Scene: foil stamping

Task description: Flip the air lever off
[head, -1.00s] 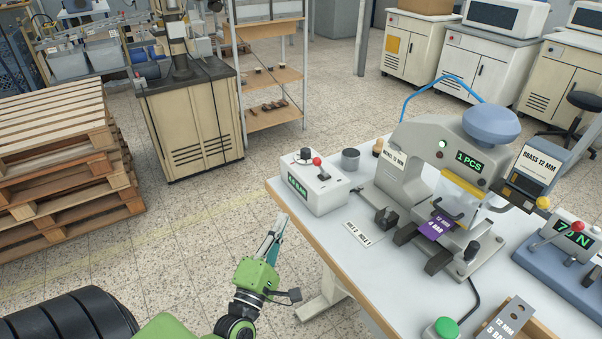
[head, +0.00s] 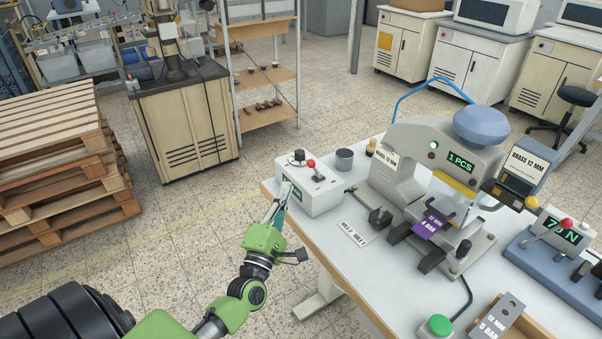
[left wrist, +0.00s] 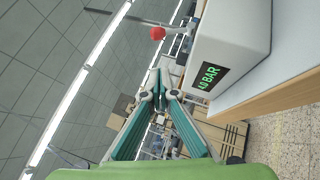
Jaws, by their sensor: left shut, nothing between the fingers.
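The air lever with its red knob (head: 311,163) stands on top of the white air box (head: 322,195) at the table's left corner. A black knob sits beside it on the box. In the left wrist view the red knob (left wrist: 157,33) shows at the upper middle, and the box (left wrist: 228,40) with its green "4.0 BAR" display is at the right. My left gripper (head: 284,190) is shut and empty, at the left face of the box. Whether it touches the box I cannot tell. My right gripper is not in view.
The stamping press (head: 425,160) with a blue top stands right of the box. A grey cup (head: 344,160) is behind the box, and a small label plate (head: 353,234) lies in front. A green button (head: 439,325) is near the front edge. Open floor lies left of the table.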

